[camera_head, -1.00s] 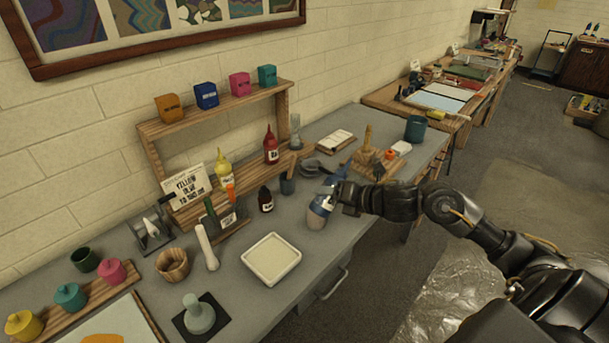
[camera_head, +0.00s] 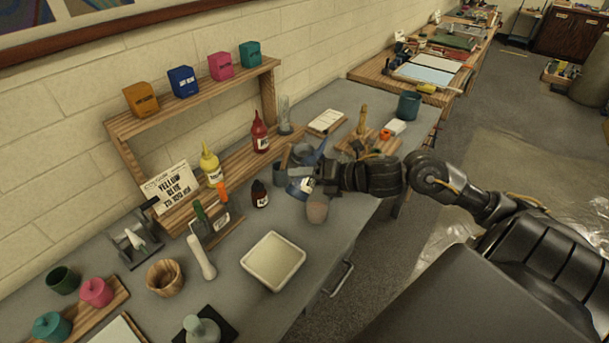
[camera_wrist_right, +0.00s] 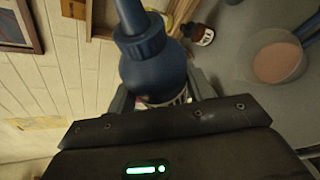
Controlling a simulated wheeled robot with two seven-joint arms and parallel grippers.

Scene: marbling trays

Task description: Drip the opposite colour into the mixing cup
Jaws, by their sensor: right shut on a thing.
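My right gripper (camera_head: 314,184) is shut on a blue squeeze bottle (camera_head: 297,187) with a pale label. The bottle is held by its body, beside and slightly behind the mixing cup. In the right wrist view the blue bottle (camera_wrist_right: 152,72) sits between the fingers, its nozzle toward the top of the picture. The clear mixing cup (camera_head: 317,209) stands on the bench with a dull pinkish content. In the wrist view the cup (camera_wrist_right: 274,60) is to the right, apart from the bottle. My left gripper is not in view.
A yellow bottle (camera_head: 211,167) and a red bottle (camera_head: 259,133) stand on the wooden rack. A dark brown bottle (camera_head: 260,195) stands left of the cup. A white tray (camera_head: 272,262) lies in front. Grey bench is bare around the cup's front.

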